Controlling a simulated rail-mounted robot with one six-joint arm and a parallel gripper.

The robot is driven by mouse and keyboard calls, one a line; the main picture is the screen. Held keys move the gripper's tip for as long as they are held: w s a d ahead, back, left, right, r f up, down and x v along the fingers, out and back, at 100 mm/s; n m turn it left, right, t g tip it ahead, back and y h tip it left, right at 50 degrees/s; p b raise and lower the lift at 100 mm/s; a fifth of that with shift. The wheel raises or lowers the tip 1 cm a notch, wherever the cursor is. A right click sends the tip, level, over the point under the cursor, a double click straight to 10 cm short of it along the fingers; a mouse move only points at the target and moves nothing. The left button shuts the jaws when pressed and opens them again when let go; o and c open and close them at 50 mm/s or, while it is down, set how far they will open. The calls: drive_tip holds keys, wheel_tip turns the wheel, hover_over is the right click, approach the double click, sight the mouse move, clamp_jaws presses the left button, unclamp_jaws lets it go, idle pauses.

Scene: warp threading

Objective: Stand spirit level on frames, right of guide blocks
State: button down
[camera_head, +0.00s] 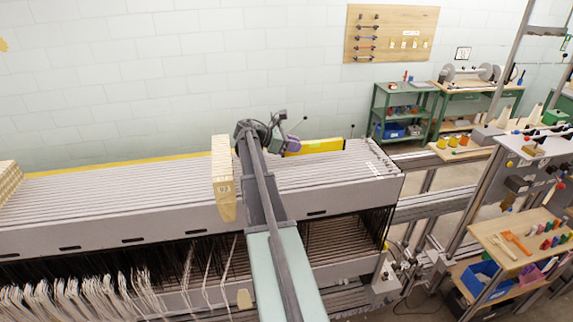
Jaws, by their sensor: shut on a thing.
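A yellow spirit level (318,146) shows at the back edge of the frames (345,168), with a lighter patch midway along it. Its left end is hidden behind my gripper. My gripper (286,142) is at that left end and is shut on the level. The fingertips are largely hidden by my arm. I cannot tell whether the level touches the frames. A beige guide block (224,180) stands across the frames just left of my arm. More beige blocks (9,182) stand at the far left. The level is right of both.
The frame tops are clear to the right of my arm. Pale threads (75,300) hang at the lower left. A green shelf cart (404,110) stands behind. A wooden tool shelf (520,240) is at the right. My arm covers the middle foreground.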

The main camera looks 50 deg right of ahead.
sight(292, 155)
drive_tip(key=shift+d+f, duration=0.1)
drive_tip(key=shift+f, duration=0.8)
wheel_tip(292, 155, down, 4)
drive_tip(key=b, duration=0.4)
drive_tip(key=shift+r, duration=0.3)
drive_tip(key=c, duration=1)
unclamp_jaws()
drive_tip(key=shift+f, duration=0.1)
drive_tip(key=shift+o, duration=0.2)
drive_tip(key=shift+w+a+r+p, duration=0.2)
drive_tip(key=shift+a+r+p, duration=0.15)
drive_tip(key=shift+p, duration=0.05)
drive_tip(key=p+v, duration=0.4)
drive_tip(key=v, duration=0.7)
drive_tip(key=shift+w+a+f, duration=0.1)
drive_tip(key=shift+w+a, duration=0.05)
drive_tip(key=shift+a, duration=0.1)
